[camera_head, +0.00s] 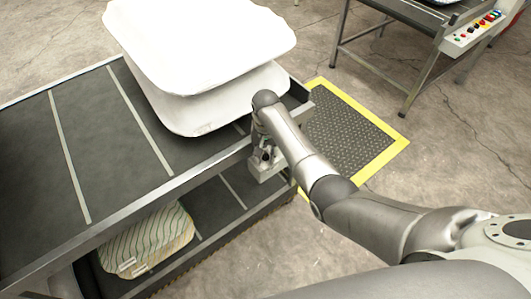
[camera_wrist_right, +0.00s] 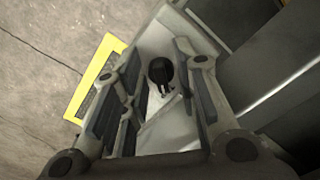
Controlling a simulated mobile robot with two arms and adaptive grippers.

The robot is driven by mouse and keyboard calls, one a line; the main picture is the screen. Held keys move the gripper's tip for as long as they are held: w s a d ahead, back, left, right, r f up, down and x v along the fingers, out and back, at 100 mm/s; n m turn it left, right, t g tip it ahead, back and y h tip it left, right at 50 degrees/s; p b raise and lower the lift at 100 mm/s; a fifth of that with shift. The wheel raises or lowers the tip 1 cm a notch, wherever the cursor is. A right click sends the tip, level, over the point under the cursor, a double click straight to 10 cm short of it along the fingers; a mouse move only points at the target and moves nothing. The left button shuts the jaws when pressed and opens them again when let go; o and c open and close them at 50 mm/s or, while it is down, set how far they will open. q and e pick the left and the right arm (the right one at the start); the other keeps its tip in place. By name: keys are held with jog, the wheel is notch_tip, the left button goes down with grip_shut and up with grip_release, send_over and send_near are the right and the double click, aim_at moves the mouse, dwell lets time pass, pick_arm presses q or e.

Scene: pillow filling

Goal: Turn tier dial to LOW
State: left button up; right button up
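The tier dial (camera_wrist_right: 161,72) is a round black knob with a short dark pointer toward the bottom of the right wrist view. It sits on a pale grey panel (camera_wrist_right: 155,40). In the head view a small grey box (camera_head: 266,172) hangs at the cart's front right corner; its dial cannot be made out there. My right gripper (camera_wrist_right: 155,88) is open, its fingers either side of the dial, apparently not touching it. In the head view my right gripper (camera_head: 263,155) is at the box, mostly hidden by its arm. Any dial labels are unreadable. My left gripper is not shown.
Two white pillows (camera_head: 200,35) are stacked on the dark cart (camera_head: 75,130), close to my right wrist. A striped pillow (camera_head: 148,240) lies on the lower shelf. A yellow-edged mat (camera_head: 385,148) is on the floor. A bench with coloured buttons (camera_head: 475,32) stands at back right.

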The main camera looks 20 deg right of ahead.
grip_shut()
jog(key=shift+r+n+p, duration=0.1)
jog(key=shift+n+p, duration=0.3)
jog(key=shift+p, duration=0.05)
jog(key=shift+d+r+n+p, duration=0.1)
jog(key=shift+n+p, duration=0.75)
jog(key=shift+n, duration=0.15)
jog(key=n+p, duration=0.1)
jog(key=n, duration=0.2)
jog(key=shift+d+n+p, duration=0.1)
jog(key=shift+n+p, duration=0.2)
jog(key=shift+p, duration=0.1)
jog(key=n+p, duration=0.1)
jog(key=n, duration=0.3)
jog(key=shift+w+n, duration=0.1)
jog(key=shift+n, duration=0.2)
jog(key=n, duration=0.4)
jog(key=shift+w+d+n, duration=0.1)
jog(key=shift+n, duration=0.3)
